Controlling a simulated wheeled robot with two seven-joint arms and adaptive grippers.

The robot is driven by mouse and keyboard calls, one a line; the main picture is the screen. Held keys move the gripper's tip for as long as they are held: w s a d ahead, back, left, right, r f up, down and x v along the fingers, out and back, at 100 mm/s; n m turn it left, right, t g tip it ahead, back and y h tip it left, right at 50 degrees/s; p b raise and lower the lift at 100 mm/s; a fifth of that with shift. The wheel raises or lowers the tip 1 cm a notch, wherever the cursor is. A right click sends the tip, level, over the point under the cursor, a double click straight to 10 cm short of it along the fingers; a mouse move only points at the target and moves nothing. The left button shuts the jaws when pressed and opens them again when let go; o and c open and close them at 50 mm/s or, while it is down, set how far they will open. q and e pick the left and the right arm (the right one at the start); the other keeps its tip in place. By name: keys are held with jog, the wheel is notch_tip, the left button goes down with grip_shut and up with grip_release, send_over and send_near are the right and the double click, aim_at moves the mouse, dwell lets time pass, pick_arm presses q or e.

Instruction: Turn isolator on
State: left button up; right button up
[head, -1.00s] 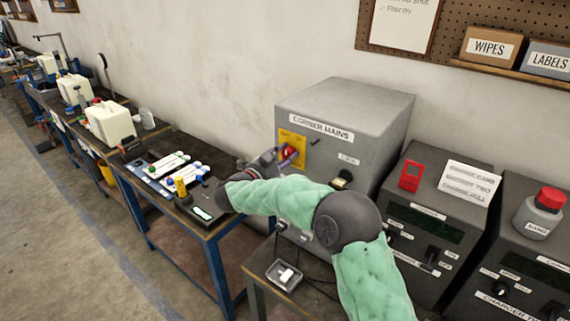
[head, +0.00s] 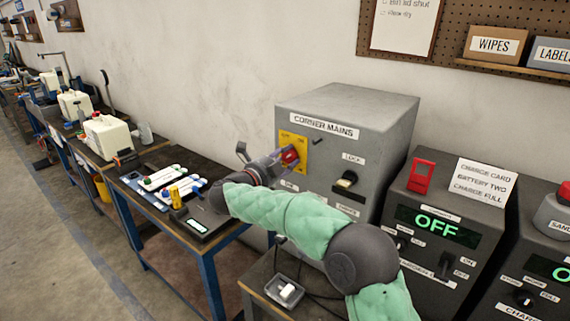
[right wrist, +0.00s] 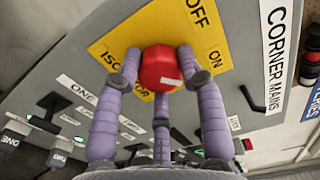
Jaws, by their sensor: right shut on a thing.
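The isolator is a red rotary knob (head: 290,155) on a yellow plate (head: 301,139) on the front of the grey CORNER MAINS box (head: 345,105). In the right wrist view the red knob (right wrist: 161,68) sits between the purple fingers of my right gripper (right wrist: 160,75), which is shut on it. OFF and ON are printed on the yellow plate (right wrist: 112,45). A pale mark shows on the knob; I cannot tell exactly which word it points to. My left gripper is not in view.
A charger (head: 438,205) right of the box has a lit green OFF display (head: 437,224). Another charger (head: 530,270) stands beside it, partly cut off. A LOCK switch (head: 346,180) is right of the knob.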

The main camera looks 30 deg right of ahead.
jog(key=shift+s+d, duration=0.15)
jog(key=shift+d, duration=0.05)
dwell(0.3)
jog(key=o, duration=1.1)
jog(key=shift+s, duration=0.15)
jog(key=shift+o, duration=0.2)
jog(key=shift+s+d+r, duration=0.1)
jog(key=shift+w+a, duration=0.2)
jog(key=shift+a, duration=0.05)
jog(key=v, duration=1.1)
jog(key=shift+s+a, duration=0.15)
jog(key=shift+a, duration=0.25)
